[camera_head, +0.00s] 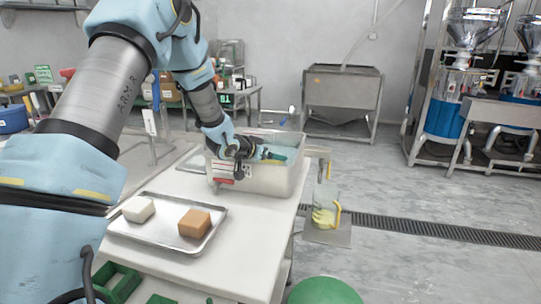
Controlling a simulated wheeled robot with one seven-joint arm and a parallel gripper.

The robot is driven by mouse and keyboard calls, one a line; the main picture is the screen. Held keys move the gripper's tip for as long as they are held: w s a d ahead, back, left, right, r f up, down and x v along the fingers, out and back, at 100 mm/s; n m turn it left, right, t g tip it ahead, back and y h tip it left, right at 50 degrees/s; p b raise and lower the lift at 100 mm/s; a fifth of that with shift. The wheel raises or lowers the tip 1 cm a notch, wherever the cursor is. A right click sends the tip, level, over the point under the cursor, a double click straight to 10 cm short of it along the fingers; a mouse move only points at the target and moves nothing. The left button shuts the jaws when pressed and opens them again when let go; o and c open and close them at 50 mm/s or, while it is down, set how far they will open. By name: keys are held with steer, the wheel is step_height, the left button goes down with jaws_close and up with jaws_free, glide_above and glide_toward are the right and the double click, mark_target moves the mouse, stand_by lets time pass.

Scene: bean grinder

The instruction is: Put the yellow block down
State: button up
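No clearly yellow block shows. A metal tray (164,239) on the white table holds a cream-white block (139,209) at its left and an orange-tan block (195,223) at its right, apart from each other. My gripper (262,153) is at the open top of a pale grey bin (268,181), beyond the tray. The bin's wall and my wrist hide part of it. A teal-green thing (279,159) shows at the bin's opening beside the fingers. I cannot tell whether the gripper is open or shut, or whether it holds anything.
The white table (238,240) has bare room right of the tray. A clear container with a yellow handle (326,208) stands on a small plate off the table's right edge. A green round top (324,291) and green crates (117,283) are near the front. The floor at right is open.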

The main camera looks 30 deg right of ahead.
steer(key=shift+r, duration=0.1)
steer(key=shift+r+p, duration=0.3)
steer(key=shift+r, duration=0.05)
steer(key=shift+r+p, duration=0.4)
steer(key=shift+r, duration=0.15)
steer(key=b+v, duration=0.2)
steer(key=v, duration=0.9)
steer(key=shift+a, duration=0.45)
